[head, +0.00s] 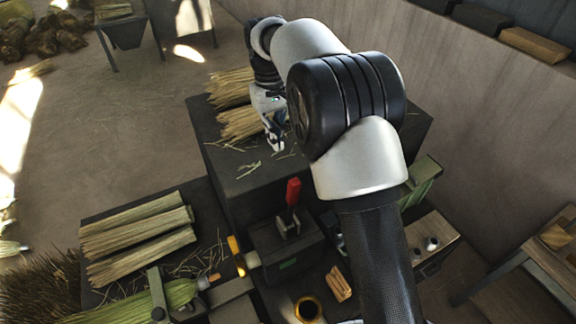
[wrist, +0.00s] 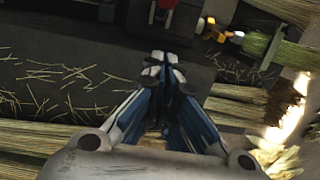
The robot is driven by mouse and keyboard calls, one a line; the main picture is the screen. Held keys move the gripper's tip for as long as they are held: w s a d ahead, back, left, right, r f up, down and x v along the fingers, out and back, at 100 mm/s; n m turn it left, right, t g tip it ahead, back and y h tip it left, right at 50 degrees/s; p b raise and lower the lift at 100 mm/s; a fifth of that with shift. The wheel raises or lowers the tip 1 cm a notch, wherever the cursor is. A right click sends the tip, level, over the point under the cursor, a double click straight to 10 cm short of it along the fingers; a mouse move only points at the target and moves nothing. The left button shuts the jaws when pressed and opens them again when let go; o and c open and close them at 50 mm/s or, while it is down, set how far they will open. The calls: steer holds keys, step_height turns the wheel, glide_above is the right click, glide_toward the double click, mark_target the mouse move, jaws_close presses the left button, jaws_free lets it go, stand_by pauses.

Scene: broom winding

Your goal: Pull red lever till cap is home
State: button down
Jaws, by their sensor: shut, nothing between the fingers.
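The red lever (head: 293,192) stands upright on a dark box-shaped unit (head: 285,250) at the lower middle of the head view. A red part that looks like the lever also shows at the top of the wrist view (wrist: 206,22). My gripper (head: 276,146) is shut and empty above the dark block, beyond the lever and apart from it. In the wrist view my gripper (wrist: 163,62) points toward the dark block's edge. A small pale piece (head: 252,260) sits at the unit's left side, facing a bound straw bundle (head: 172,299); I cannot tell whether it is the cap.
Straw bundles (head: 240,122) lie on the dark block (head: 245,178) beside my gripper. More bundles (head: 135,225) lie on the lower bench at left. A yellow-orange handle (head: 236,255) stands left of the lever. My arm hides part of the bench at right.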

steer(key=s+d+f, duration=0.2)
steer(key=s+f, duration=0.2)
steer(key=f, duration=0.5)
steer(key=shift+s+f, duration=0.2)
steer(key=shift+f, duration=0.1)
steer(key=shift+s, duration=0.1)
